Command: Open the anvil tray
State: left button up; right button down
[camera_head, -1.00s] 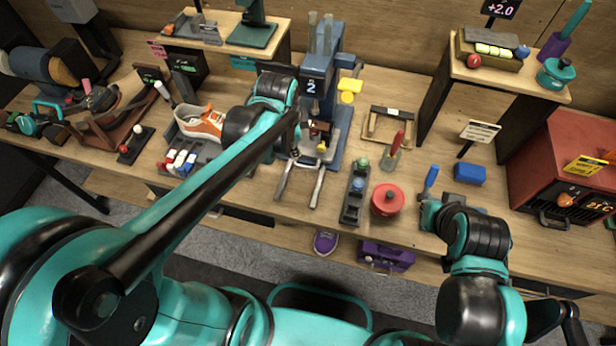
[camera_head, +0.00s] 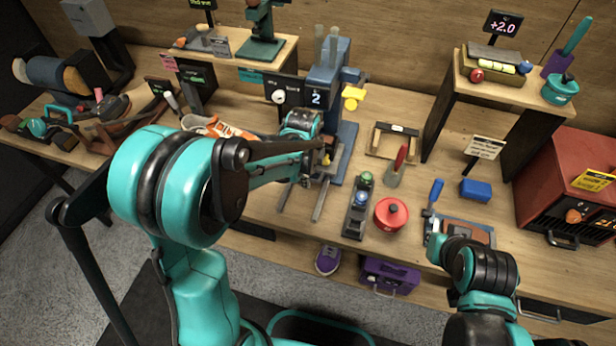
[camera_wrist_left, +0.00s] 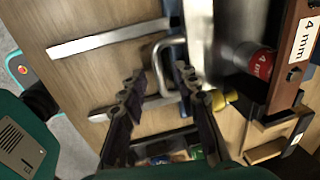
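The blue anvil press (camera_head: 328,75) stands at the middle of the table, marked 2, with two metal rails (camera_head: 326,198) sticking out in front. In the left wrist view, a U-shaped metal handle (camera_wrist_left: 158,66) sits at the press's blue front, between the rails (camera_wrist_left: 110,38). I take it as the anvil tray's handle. My left gripper (camera_wrist_left: 157,76) is open, with its dark fingers on either side of the handle; contact is unclear. In the head view its fingers are hard to make out beside the press. My right arm shows at lower right, its fingers not visible.
A sneaker (camera_head: 222,129) lies left of the press, partly behind my arm. A holder with green and blue knobs (camera_head: 357,208) and a red pot (camera_head: 391,213) stand to its right. A purple box (camera_head: 388,276) and a purple shoe (camera_head: 328,260) are below the table edge.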

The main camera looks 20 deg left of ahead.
pick_arm(q)
grip_shut()
jog(key=s+p, duration=0.1)
jog(key=s, duration=1.1)
jog(key=shift+s+a, duration=0.2)
grip_release()
